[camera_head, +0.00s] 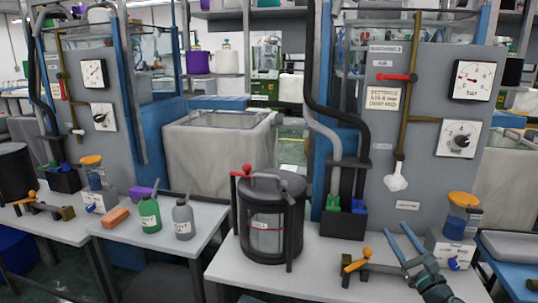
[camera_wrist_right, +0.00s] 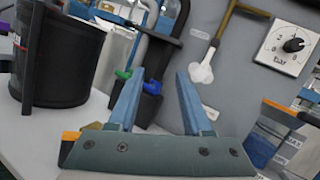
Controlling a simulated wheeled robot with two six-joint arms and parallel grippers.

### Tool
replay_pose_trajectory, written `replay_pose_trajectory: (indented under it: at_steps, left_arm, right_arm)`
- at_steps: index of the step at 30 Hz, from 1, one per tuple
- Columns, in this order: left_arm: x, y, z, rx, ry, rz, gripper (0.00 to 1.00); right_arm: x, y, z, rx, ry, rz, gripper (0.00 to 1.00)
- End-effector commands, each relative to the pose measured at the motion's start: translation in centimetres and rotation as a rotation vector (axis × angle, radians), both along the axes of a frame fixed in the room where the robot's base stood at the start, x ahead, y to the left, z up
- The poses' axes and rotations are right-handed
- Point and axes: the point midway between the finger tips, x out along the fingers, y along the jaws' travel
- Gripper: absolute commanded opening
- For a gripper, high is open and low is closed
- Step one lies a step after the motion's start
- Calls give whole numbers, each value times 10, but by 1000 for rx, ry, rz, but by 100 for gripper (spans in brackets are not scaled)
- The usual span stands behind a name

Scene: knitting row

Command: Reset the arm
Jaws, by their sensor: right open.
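My right gripper (camera_head: 396,225) is at the lower right of the head view, with its two blue fingers spread apart and pointing up and away, over the right table near the grey panel. It is open, and I see nothing between its fingers. In the right wrist view the same gripper (camera_wrist_right: 159,78) faces the lower part of the panel, with the dark holder of blue and green parts behind its left finger. My left gripper is not in view.
The black canister (camera_head: 271,220) stands left of my right gripper. An orange-and-brass valve fitting (camera_head: 357,263) lies close to its left, and an orange-capped jar (camera_head: 461,213) stands on its right. The panel carries a pressure gauge (camera_head: 473,80) and a knob dial (camera_head: 458,140).

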Motion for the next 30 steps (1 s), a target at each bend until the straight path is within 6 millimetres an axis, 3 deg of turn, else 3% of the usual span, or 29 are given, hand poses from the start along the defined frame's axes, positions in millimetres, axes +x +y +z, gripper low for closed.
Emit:
replay_pose_trajectory:
  at_steps: [8, 11, 15, 18, 21, 24, 30]
  left_arm:
    - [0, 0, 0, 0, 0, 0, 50]
    - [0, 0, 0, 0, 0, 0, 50]
    - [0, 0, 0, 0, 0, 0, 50]
    - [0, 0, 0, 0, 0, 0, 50]
    - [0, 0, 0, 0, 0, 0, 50]
    - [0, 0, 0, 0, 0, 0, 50]
    - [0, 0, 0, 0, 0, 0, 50]
  right_arm:
    - [10, 107, -41, -387, 60, 209, 50]
    - [4, 166, -71, -621, 75, 350, 50]
    - [-23, 247, -130, -1015, 67, 610, 50]
    - [-55, 290, -176, -1309, 36, 826, 50]
    - [-90, 313, -217, -1588, -9, 1049, 50]
    - [-122, 320, -249, -1837, -61, 1264, 50]
    - [-161, 308, -278, -2186, -141, 1596, 50]
